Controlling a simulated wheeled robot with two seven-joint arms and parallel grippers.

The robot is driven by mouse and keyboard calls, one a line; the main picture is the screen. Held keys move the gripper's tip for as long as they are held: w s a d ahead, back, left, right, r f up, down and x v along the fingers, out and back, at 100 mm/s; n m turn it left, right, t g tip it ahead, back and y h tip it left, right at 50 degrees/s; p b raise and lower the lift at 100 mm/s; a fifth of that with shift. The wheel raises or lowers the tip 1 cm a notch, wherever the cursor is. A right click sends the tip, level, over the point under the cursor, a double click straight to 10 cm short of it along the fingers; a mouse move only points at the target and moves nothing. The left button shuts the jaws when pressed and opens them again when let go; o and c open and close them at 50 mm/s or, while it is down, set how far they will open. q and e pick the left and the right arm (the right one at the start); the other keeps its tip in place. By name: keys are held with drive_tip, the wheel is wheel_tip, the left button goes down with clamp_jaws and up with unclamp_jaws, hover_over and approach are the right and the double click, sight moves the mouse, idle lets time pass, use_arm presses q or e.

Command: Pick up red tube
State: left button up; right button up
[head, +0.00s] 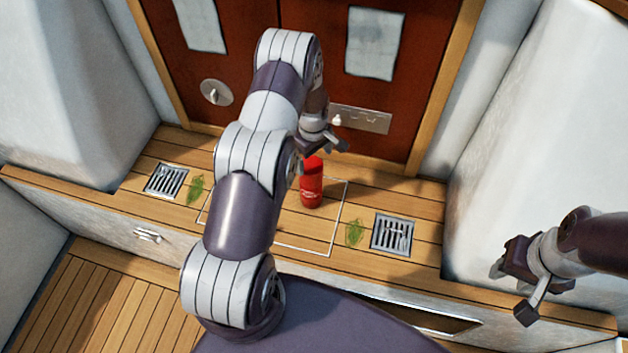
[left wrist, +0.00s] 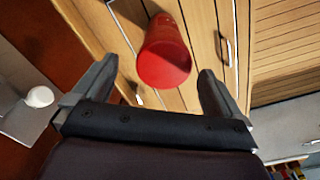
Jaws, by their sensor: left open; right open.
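The red tube (head: 312,184) stands upright on the wooden ledge, inside a thin white outline, in the head view. My left gripper (head: 322,150) is just above and behind the tube's top, with its fingers apart. In the left wrist view the red tube (left wrist: 165,55) shows beyond and between the two open fingertips of the left gripper (left wrist: 158,80); I cannot tell whether either finger touches it. My right gripper (head: 510,290) is open and empty at the right side, well away from the tube.
Two metal drain grates (head: 166,181) (head: 393,234) and two green tufts (head: 196,189) (head: 355,232) lie on the ledge on either side of the tube. Red-brown doors (head: 340,60) stand behind, and white walls (head: 550,120) rise at both sides.

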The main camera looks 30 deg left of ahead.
sight(310, 165)
use_arm(q)
drive_tip(key=f, duration=0.2)
drive_tip(key=a+f+p, duration=0.1)
drive_tip(key=shift+s+f, duration=0.3)
drive_tip(key=shift+f, duration=0.1)
wheel_tip(310, 165, down, 3)
drive_tip(key=shift+w+d+r, duration=0.1)
drive_tip(key=shift+d+r, duration=0.05)
drive_tip(key=shift+r, duration=0.05)
drive_tip(key=shift+f, duration=0.25)
use_arm(e)
drive_tip(key=shift+s+a+r, duration=0.1)
drive_tip(key=shift+a+r, duration=0.15)
drive_tip(key=shift+r, duration=0.2)
drive_tip(key=shift+s+a+r, duration=0.1)
drive_tip(key=shift+a+r, duration=0.1)
drive_tip(key=shift+r, duration=0.25)
use_arm(q)
drive_tip(key=c, duration=1.8)
